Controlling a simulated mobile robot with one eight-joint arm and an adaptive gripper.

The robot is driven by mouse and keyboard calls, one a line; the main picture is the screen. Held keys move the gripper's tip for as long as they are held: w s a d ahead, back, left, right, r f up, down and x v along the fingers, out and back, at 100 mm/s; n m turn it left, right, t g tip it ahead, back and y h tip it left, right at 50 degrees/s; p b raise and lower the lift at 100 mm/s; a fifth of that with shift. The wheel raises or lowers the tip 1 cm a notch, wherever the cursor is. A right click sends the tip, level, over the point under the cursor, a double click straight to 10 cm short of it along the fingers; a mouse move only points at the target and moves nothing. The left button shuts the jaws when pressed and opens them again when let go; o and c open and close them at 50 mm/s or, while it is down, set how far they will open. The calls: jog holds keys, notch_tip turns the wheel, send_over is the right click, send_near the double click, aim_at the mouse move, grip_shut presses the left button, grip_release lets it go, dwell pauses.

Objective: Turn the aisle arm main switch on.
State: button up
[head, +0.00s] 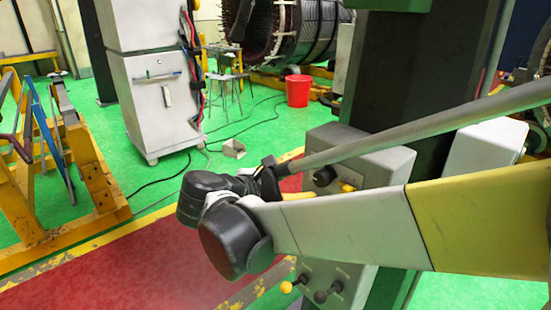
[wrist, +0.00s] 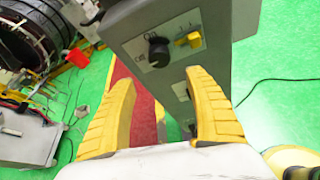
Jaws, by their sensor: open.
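A grey control box (wrist: 205,20) on a dark column carries a black rotary knob (wrist: 157,52), with lettering like ON and OFF beside it, and a yellow lever switch (wrist: 190,39). In the head view the knob (head: 324,176) and yellow lever (head: 347,187) show on the box front, above my arm. Which one is the main switch, and its setting, I cannot tell for sure. My gripper (wrist: 161,80) is open and empty; in the wrist view, the knob shows just beyond the gap between its yellow fingers. In the head view my arm mostly hides the gripper.
A white cabinet (head: 155,95), a red bucket (head: 298,91) and an orange stand (head: 85,170) are farther off. Cables lie on the green floor; the red walkway is clear.

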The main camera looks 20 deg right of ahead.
jog(key=b+x, duration=0.1)
jog(key=x, duration=0.6)
jog(key=b+x, duration=0.1)
jog(key=x, duration=0.3)
jog(key=shift+d+r+b, duration=0.25)
jog(key=shift+r+b, duration=0.1)
jog(key=shift+r, duration=0.05)
jog(key=shift+c, duration=0.2)
jog(key=c, duration=1.1)
